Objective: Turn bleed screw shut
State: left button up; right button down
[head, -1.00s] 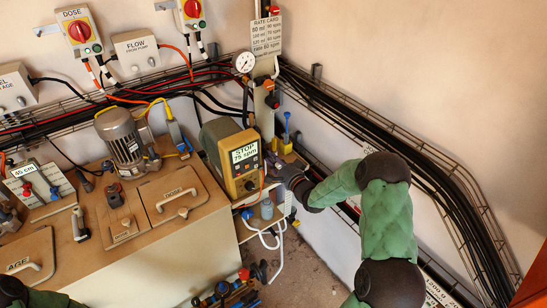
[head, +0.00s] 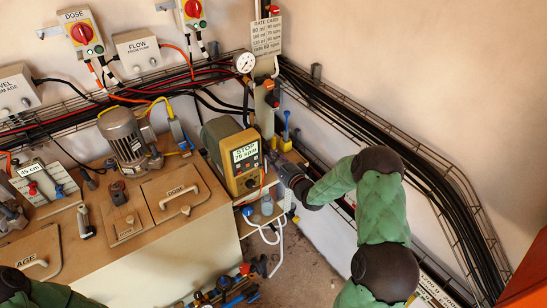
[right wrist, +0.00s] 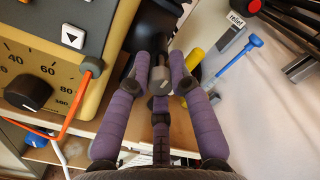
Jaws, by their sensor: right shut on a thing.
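My right gripper (head: 288,172) reaches in from the right to the right side of the yellow dosing pump (head: 247,164), whose display reads STOP 75 spm. In the right wrist view its purple fingers (right wrist: 160,80) are closed around a small grey knob-like part (right wrist: 160,74), which appears to be the bleed screw. Dark pump parts (right wrist: 155,35) stand behind it. The fingers hide much of the part, so I cannot tell how far it is turned. Only my left arm shows at the bottom left; its gripper is out of the picture.
An orange tube (right wrist: 72,105) runs down the pump's front. A clear bottle (head: 267,205) and white hose (head: 277,240) are below. Cable trays (head: 390,150) line the wall.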

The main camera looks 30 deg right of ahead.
jog(key=shift+a+f, duration=0.15)
jog(key=c, duration=1.1)
grip_release()
jog(key=s+d, duration=0.1)
jog(key=s, duration=1.1)
